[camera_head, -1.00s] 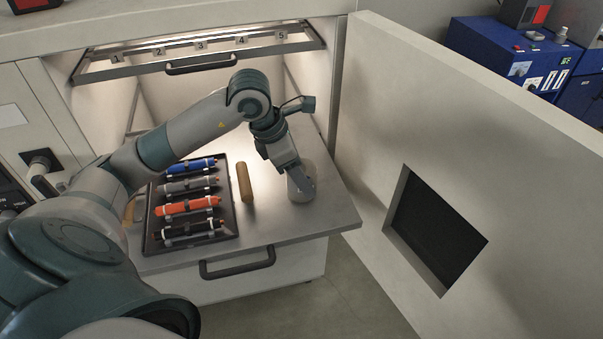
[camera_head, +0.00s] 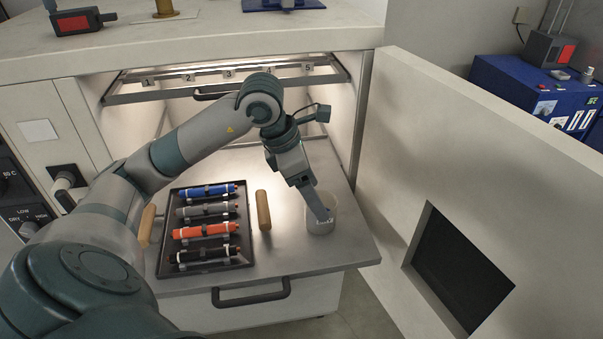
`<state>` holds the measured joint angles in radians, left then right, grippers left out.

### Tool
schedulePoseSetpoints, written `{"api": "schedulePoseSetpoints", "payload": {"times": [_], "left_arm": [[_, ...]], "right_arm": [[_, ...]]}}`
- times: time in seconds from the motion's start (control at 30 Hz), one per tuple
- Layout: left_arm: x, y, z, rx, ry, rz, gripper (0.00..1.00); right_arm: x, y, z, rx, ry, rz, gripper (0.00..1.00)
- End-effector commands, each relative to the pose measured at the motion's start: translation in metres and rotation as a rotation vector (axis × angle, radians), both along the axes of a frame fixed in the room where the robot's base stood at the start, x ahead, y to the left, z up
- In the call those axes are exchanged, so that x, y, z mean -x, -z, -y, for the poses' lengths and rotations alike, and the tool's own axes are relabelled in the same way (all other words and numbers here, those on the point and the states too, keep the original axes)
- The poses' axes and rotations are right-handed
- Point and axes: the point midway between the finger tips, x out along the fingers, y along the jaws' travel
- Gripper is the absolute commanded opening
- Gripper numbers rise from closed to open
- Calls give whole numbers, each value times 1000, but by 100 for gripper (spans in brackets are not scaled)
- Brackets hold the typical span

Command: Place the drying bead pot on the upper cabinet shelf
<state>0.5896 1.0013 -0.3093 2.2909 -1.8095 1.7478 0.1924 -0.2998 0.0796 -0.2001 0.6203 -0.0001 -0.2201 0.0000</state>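The drying bead pot (camera_head: 321,224), a pale round open cup, stands on the right part of the pulled-out lower shelf (camera_head: 300,258). My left gripper (camera_head: 321,212) points down at the pot, its visible finger overlapping the pot's rim and upper side. The other finger is hidden, so I cannot tell whether it is closed on the pot. The upper cabinet shelf (camera_head: 137,94) is a metal-edged rack with numbered places and a dark handle, above and behind the gripper. My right gripper is out of view.
A black tray (camera_head: 163,268) of coloured cable samples lies left of the pot, with a tan cylinder (camera_head: 263,210) between them. The open cabinet door (camera_head: 440,150) stands close on the right. My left arm crosses in front of the cabinet opening.

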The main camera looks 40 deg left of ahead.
Motion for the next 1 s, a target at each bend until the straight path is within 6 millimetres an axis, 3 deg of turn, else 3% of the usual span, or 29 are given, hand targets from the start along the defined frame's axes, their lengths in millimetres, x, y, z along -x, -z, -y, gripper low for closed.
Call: {"api": "schedulePoseSetpoints", "payload": {"times": [0.2, 0.4, 1.0], "left_arm": [[11, -35, -10, -2, -2, 5, 72], [17, -57, -16, -1, -1, 2, 72], [21, -65, -18, 0, -1, -1, 72]], "right_arm": [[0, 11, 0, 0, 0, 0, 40], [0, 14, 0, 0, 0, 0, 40], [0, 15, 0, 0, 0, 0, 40]]}}
